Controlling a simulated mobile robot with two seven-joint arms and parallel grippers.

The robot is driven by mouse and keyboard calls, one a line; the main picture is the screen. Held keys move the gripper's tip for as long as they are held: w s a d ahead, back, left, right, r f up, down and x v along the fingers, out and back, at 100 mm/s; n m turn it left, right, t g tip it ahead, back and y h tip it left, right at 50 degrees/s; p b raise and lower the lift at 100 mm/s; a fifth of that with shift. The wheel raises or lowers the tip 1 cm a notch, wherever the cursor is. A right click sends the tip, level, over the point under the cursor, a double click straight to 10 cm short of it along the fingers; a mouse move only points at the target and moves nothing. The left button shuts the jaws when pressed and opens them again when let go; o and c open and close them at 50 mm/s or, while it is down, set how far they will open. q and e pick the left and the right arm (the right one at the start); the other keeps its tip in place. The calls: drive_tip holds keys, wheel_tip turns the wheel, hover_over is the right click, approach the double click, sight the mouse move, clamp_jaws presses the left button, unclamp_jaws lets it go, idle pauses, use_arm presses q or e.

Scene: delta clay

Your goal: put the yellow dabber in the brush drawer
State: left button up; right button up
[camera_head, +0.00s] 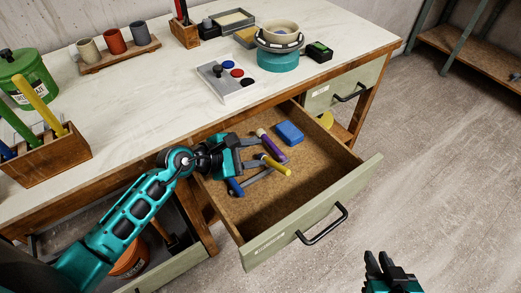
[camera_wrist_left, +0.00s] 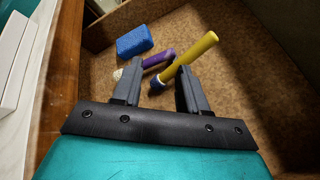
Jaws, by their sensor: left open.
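The yellow dabber (camera_head: 277,165), a yellow stick with a dark blue end, lies in the open drawer (camera_head: 285,222), whose front label I cannot read. My left gripper (camera_head: 262,160) is open over the drawer, beside the dabber's dark end. In the left wrist view that end of the yellow dabber (camera_wrist_left: 195,53) shows between the open fingers of the left gripper (camera_wrist_left: 158,72); I see no grip on it. Whether a finger touches it, I cannot tell. My right gripper (camera_head: 380,262) is low at the right, outside the drawer, with nothing visible in it.
A purple-handled tool (camera_head: 270,144) and a blue sponge (camera_head: 290,133) lie in the drawer beyond the dabber. A blue piece (camera_head: 236,187) is near the gripper. A wooden box (camera_head: 45,157) of green, yellow and blue handles stands on the tabletop. The drawer's front right is bare.

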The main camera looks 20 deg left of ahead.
use_arm(q)
drive_tip(key=v, duration=0.9)
drive_tip(key=shift+s+a, duration=0.1)
drive_tip(key=shift+s, duration=0.05)
